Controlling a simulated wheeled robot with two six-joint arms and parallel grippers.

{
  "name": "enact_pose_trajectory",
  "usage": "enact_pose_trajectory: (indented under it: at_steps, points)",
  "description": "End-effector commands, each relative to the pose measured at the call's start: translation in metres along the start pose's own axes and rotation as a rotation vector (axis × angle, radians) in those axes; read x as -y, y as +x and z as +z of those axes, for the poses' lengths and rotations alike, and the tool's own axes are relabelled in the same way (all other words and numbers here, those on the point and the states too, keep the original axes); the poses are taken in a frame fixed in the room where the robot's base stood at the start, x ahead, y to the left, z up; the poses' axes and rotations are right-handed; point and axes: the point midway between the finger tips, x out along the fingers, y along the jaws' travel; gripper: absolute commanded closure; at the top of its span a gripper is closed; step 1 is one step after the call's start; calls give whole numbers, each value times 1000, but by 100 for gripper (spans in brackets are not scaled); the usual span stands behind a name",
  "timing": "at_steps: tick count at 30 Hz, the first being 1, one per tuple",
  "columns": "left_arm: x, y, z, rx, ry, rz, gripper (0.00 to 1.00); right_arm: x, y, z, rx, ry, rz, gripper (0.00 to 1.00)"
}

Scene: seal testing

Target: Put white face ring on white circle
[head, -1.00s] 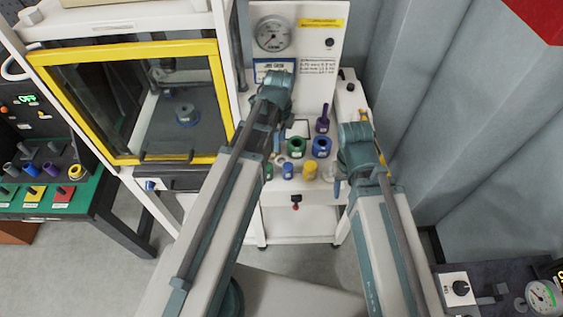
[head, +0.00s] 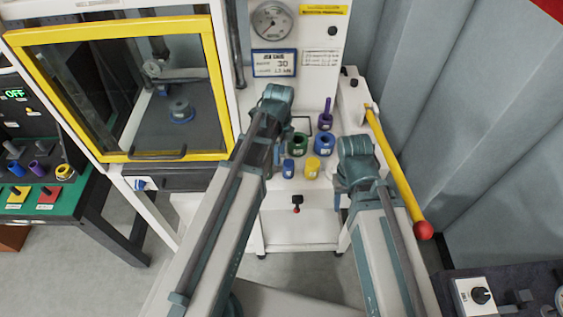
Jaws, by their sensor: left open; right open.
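I cannot make out the white face ring or the white circle in the head view; my arms cover part of the white bench. My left gripper (head: 268,128) is over the left side of the bench, beside the green ring-shaped part (head: 298,143). My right gripper (head: 343,184) is at the bench's right front, near the blue ring-shaped part (head: 325,144). Both are open, and I see nothing held in either. A small blue cylinder (head: 288,168) and a yellow one (head: 312,166) stand at the bench front. A purple post (head: 326,118) stands behind.
A gauge panel (head: 297,35) rises behind the bench. A yellow lever with a red ball (head: 423,230) slants down at the right. A yellow-framed cabinet (head: 215,90) stands left, beside a green-topped table (head: 70,206) with coloured parts. A dark console (head: 515,290) is bottom right.

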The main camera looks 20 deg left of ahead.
Motion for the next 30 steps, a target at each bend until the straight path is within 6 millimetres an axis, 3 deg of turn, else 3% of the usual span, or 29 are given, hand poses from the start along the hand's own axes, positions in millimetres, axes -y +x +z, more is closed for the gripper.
enact_pose_trajectory:
  at_steps: [1,7,17,24,30]
  points:
    - [1,13,1,0,0,0,57,1,13,-1,0,0,0,50]
    - [1,37,1,0,0,0,57,4,36,-2,0,0,0,50]
    - [1,38,1,0,0,0,57,4,38,-2,0,0,0,50]
    - [1,38,1,0,0,0,100,4,38,-2,0,0,0,50]
    - [1,38,1,0,0,0,100,4,38,-2,0,0,0,50]
